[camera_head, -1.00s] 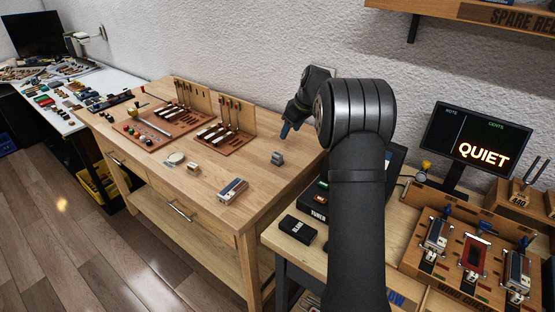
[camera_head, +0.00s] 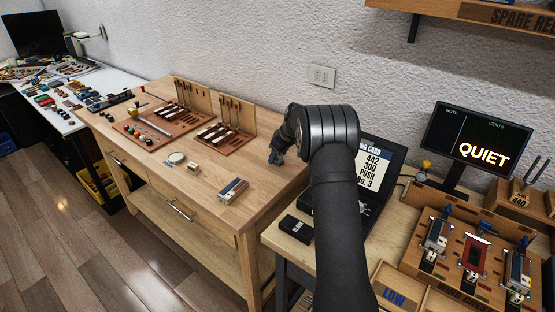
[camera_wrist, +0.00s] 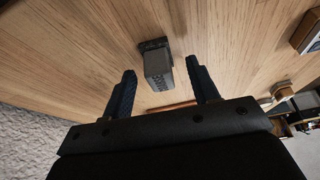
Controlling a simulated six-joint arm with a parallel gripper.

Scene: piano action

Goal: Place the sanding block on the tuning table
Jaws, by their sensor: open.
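A small grey block, which I take as the sanding block (camera_wrist: 158,70), stands on the wooden workbench (camera_head: 225,220). My gripper (camera_head: 276,157) is low over the right part of the bench and hides the block in the head view. In the wrist view my gripper (camera_wrist: 160,76) is open, with one dark finger on each side of the block and gaps showing. Whether the fingers reach down around it I cannot tell. The tuning table (camera_head: 286,240) is the lighter table at the right, with the "QUIET" display (camera_head: 478,140).
A silver-topped block (camera_head: 232,189) and a small wooden block (camera_head: 192,168) lie left of my gripper. Racks of piano parts (camera_head: 230,132) stand behind.

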